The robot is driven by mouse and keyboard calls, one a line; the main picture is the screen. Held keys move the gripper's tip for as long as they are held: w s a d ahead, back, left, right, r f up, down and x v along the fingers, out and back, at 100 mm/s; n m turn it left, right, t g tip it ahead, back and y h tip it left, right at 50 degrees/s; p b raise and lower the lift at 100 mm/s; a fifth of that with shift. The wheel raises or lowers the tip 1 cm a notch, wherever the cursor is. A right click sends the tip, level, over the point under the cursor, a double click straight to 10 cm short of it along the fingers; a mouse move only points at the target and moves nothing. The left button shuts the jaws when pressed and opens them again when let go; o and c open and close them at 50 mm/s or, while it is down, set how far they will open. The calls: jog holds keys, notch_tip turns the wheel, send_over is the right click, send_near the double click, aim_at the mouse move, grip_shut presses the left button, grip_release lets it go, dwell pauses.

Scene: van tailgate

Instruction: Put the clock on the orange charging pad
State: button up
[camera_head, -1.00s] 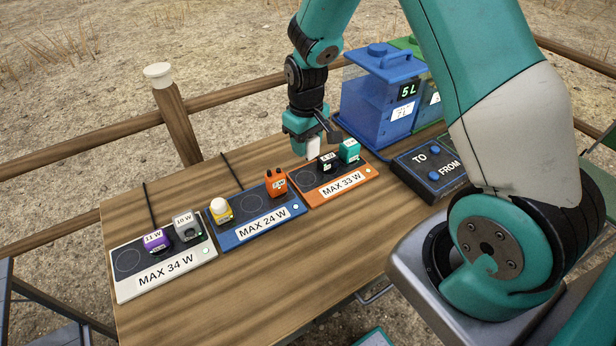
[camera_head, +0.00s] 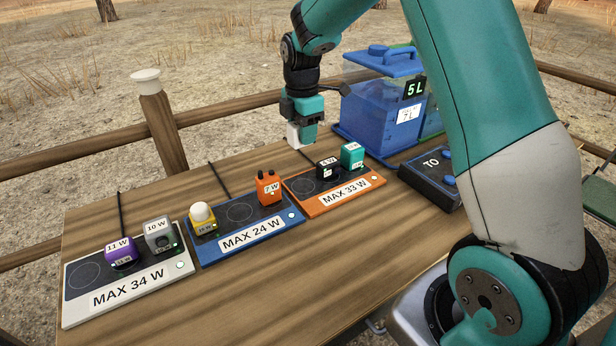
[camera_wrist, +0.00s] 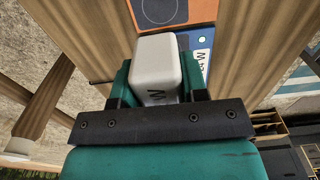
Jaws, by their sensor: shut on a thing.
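My gripper (camera_head: 303,118) is shut on a white, round-edged device (camera_head: 296,137) above the table's back edge. In the wrist view the white device (camera_wrist: 158,65) sits between the jaws, its label partly hidden. I cannot tell from its visible faces whether it is the clock. The orange charging pad (camera_head: 345,200), marked MAX 33 W, lies in front and slightly right of the gripper. It bears a black device (camera_head: 327,170) and a teal device (camera_head: 351,155). A ring at its left end is bare. The pad also shows in the wrist view (camera_wrist: 201,13).
Left are a blue pad (camera_head: 283,223) with yellow and orange devices, and a white pad (camera_head: 75,311) with purple and grey ones. A blue 5 L container (camera_head: 370,125) and a dark TO/FROM box (camera_head: 425,180) stand right. Cables run behind the pads.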

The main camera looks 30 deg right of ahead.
aim_at(303, 186)
notch_tip(303, 186, down, 13)
jog(key=shift+f+p, duration=0.1)
jog(key=shift+p, duration=0.25)
jog(key=o, duration=1)
jog(key=shift+c, duration=0.2)
notch_tip(303, 186, up, 12)
jog(key=shift+f+b, duration=0.2)
jog(key=shift+b, duration=0.35)
jog(key=s+a+r+m+y, duration=0.1)
jog(key=s+a+r+m, duration=0.4)
jog(key=s+a, duration=0.4)
jog(key=s+a+r+m+y, duration=0.2)
jog(key=s+a+r, duration=0.45)
jog(key=s, duration=0.35)
jog(key=s+a+m, duration=0.1)
jog(key=s, duration=0.3)
jog(key=s+a+m, duration=0.1)
jog(key=s, duration=0.2)
jog(key=s+a+m+y, duration=0.1)
jog(key=s+m, duration=0.1)
jog(key=s, duration=0.2)
jog(key=shift+s+a+r, duration=0.15)
jog(key=shift+s, duration=0.15)
